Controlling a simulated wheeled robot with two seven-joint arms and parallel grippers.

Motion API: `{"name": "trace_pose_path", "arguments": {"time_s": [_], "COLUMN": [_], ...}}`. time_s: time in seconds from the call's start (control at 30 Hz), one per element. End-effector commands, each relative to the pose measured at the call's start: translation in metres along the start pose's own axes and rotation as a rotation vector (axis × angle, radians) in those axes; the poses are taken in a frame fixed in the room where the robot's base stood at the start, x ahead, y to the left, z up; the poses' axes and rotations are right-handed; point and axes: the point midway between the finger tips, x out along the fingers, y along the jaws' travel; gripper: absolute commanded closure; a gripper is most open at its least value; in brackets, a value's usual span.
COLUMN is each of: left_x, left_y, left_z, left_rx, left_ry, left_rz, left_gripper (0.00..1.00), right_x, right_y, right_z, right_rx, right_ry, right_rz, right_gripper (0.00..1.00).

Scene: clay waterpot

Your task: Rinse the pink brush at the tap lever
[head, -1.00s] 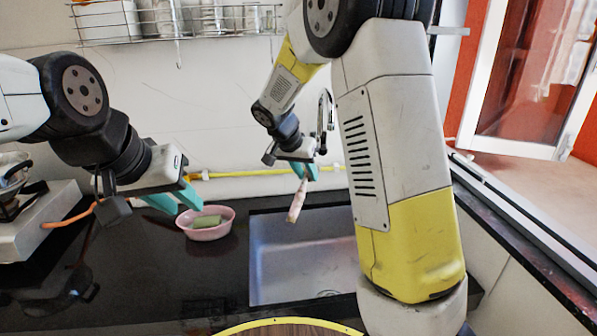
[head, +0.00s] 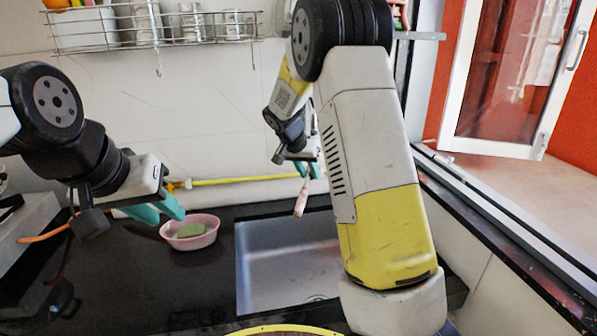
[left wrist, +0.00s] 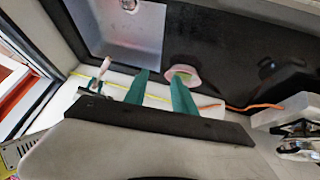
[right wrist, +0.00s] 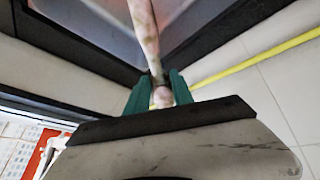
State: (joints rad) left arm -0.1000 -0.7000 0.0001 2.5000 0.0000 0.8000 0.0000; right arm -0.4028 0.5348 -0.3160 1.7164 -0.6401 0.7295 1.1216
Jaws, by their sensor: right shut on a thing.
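The pink brush (head: 301,197) hangs from my right gripper (head: 309,170), tilted downward above the back of the sink (head: 270,285). The right wrist view shows the brush (right wrist: 145,30) with its end between the teal fingers of my right gripper (right wrist: 158,92), which are shut on it. My left gripper (head: 162,212) is left of the sink, beside the pink bowl, with its teal fingers apart and nothing between them; they also show apart in the left wrist view (left wrist: 160,90). The tap and its lever are hidden behind my right arm in the head view.
A pink bowl (head: 212,231) with a green sponge (head: 189,230) in it stands on the black counter (head: 130,280), left of the sink. A yellow pipe (head: 240,181) runs along the wall. A wire rack (head: 130,43) hangs above. An open window is at right.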

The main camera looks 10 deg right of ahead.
Motion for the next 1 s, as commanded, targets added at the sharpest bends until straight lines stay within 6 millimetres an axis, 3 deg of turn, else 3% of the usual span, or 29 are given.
{"name": "trace_pose_path", "arguments": {"time_s": [0.5, 0.63, 0.77, 1.0], "left_x": [0.000, 0.001, 0.004, 0.025], "left_y": [0.000, -0.012, -0.002, 0.033], "left_z": [0.000, -0.004, -0.025, -0.090], "left_rx": [0.000, -0.027, -0.100, -0.335], "left_ry": [0.000, -0.009, -0.047, -0.172], "left_rz": [0.000, 0.019, 0.048, 0.150], "left_gripper": [0.68, 0.68, 0.68, 0.68], "right_x": [0.004, 0.004, 0.004, 0.004], "right_y": [0.001, 0.001, 0.001, 0.001], "right_z": [-0.005, -0.005, -0.005, -0.005], "right_rx": [0.000, 0.000, 0.000, 0.000], "right_ry": [0.001, 0.001, 0.001, 0.001], "right_rz": [-0.001, -0.001, -0.001, -0.001], "right_gripper": [1.00, 1.00, 1.00, 1.00]}}
